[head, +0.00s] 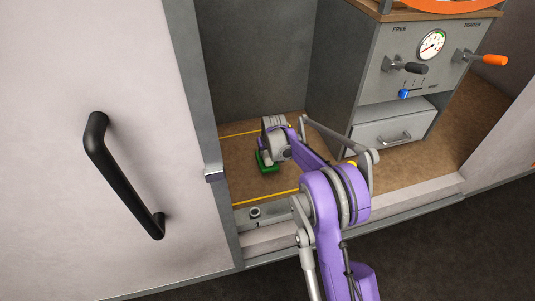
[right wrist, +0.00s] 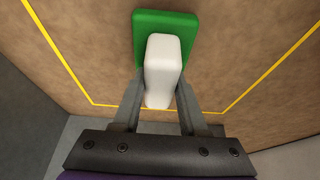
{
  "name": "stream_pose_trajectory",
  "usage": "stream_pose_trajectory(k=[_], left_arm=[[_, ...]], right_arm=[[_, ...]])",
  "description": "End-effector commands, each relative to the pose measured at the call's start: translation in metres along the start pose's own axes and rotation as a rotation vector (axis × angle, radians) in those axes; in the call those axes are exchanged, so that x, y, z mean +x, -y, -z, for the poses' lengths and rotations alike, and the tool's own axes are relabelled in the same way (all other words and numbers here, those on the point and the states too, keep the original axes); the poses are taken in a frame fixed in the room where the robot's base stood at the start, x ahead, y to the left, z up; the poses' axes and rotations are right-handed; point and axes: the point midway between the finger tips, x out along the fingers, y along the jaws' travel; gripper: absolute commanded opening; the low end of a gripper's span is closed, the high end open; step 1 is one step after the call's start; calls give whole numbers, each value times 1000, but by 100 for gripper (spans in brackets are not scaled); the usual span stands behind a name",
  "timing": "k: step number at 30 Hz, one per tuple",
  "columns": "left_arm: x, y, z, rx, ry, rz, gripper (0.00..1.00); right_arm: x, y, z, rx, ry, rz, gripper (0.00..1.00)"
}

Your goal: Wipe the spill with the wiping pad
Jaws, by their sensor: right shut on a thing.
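The wiping pad has a green base (head: 268,167) and a white block-shaped handle. In the right wrist view the green base (right wrist: 146,24) shows beyond the white handle (right wrist: 163,62). My right gripper (head: 265,154) reaches into the open cabinet and is shut on the handle, one finger on each side, as the right wrist view shows (right wrist: 160,86). The pad is at the brown floor, inside the yellow outline; I cannot tell whether it touches. I can make out no spill; the pad and arm hide part of the floor. My left gripper is not in view.
A yellow line (head: 268,199) marks an area on the brown floor (head: 236,180). A raised grey sill (head: 400,204) runs along the front. A grey unit with a gauge (head: 431,44), levers and a drawer (head: 394,127) stands right. A pale door with a black handle (head: 122,178) is at left.

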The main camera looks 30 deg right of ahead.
Motion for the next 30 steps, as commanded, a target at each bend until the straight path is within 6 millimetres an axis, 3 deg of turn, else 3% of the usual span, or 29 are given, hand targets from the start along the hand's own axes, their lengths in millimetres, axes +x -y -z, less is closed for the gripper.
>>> stream_pose_trajectory(k=[1, 18, 30], left_arm=[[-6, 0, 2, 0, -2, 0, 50], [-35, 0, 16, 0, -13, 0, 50], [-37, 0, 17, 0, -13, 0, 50]], right_arm=[[-16, 1, 5, 0, -1, 0, 0], [-63, 7, 18, -2, -1, 1, 0], [-69, 8, 20, -2, -1, 1, 0]])
